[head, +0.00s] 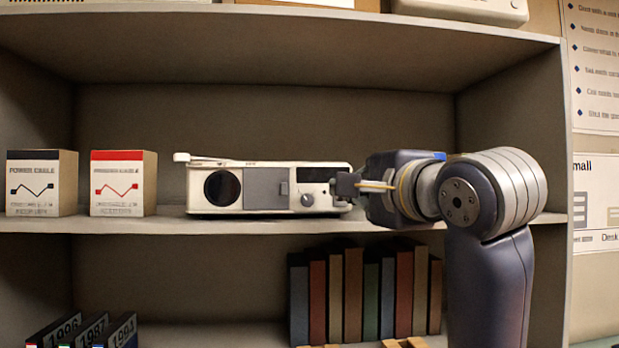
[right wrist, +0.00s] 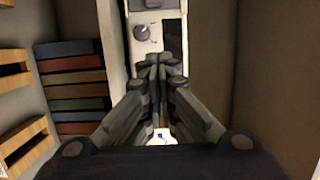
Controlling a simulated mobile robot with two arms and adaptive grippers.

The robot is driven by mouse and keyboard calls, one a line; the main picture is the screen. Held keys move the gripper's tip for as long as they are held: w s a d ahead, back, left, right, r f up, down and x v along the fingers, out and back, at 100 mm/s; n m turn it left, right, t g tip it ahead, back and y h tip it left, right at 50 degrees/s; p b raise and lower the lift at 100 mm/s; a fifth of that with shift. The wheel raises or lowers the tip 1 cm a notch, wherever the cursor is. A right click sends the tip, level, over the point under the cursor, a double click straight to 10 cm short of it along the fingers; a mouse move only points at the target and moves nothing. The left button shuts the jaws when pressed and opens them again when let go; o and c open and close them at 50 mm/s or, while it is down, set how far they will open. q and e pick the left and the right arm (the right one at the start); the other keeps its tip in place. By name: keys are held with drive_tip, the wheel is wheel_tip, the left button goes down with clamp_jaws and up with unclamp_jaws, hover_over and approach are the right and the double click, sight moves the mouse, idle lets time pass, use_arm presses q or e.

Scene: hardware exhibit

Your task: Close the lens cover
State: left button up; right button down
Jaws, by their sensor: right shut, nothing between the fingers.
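A cream-white device (head: 330,171) stands on the middle shelf. Its round dark lens (head: 222,188) is exposed at the left of its front. A flat grey panel (head: 265,188), which looks like the lens cover, sits just right of the lens and does not overlap it. My right gripper (head: 343,187) is at the device's right end, well right of the panel. In the right wrist view my right gripper (right wrist: 156,64) is shut and empty, pointing at the device's front (right wrist: 156,38). Whether it touches the device is unclear. My left gripper is out of view.
The device also has a round knob (head: 307,200) and a thin white lever (head: 182,157) at its top left. Two boxes, one with a black band (head: 40,183) and one with a red band (head: 122,183), stand left.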

drive_tip(key=p+x, duration=0.3)
drive_tip(key=x, duration=0.3)
drive_tip(key=shift+r, duration=0.15)
drive_tip(key=a+p, duration=0.2)
drive_tip(key=a, duration=0.1)
drive_tip(key=shift+s+a, duration=0.15)
drive_tip(key=shift+a, duration=0.45)
drive_tip(key=shift+d+f, duration=0.2)
drive_tip(key=shift+f, duration=0.05)
